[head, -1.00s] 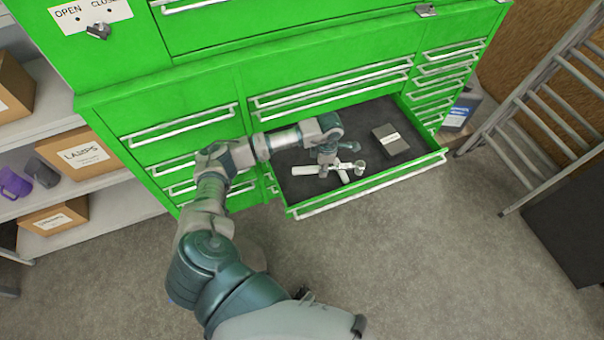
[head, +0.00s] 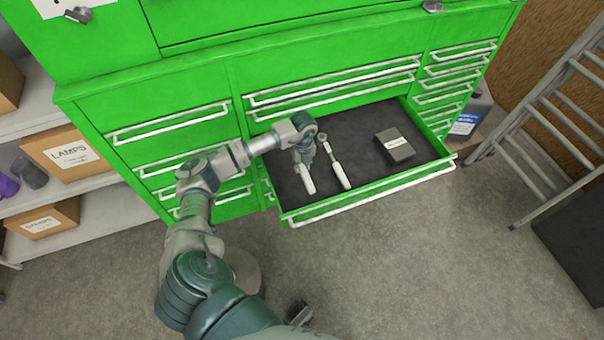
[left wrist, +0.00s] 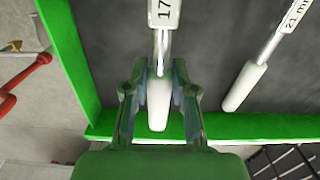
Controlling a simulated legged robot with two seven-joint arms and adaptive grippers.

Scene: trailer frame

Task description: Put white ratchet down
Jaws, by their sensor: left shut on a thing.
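My left gripper (head: 304,157) is inside the open green drawer (head: 375,186), toward its left side. It is shut on a white-handled ratchet (head: 307,181). In the left wrist view the held ratchet (left wrist: 158,100) lies between the two fingers (left wrist: 159,75) and carries a label starting "17". I cannot tell whether it touches the drawer floor. A second white-handled ratchet (head: 341,175) lies beside it on the right, apart from it. In the left wrist view this second ratchet (left wrist: 245,86) is labelled "21 mm".
A dark grey box (head: 395,146) sits in the drawer's right part, with bare dark liner around it. The green cabinet (head: 280,65) rises behind. Shelves with a box marked LAMPS (head: 68,154) stand at left, a metal ladder (head: 555,110) at right.

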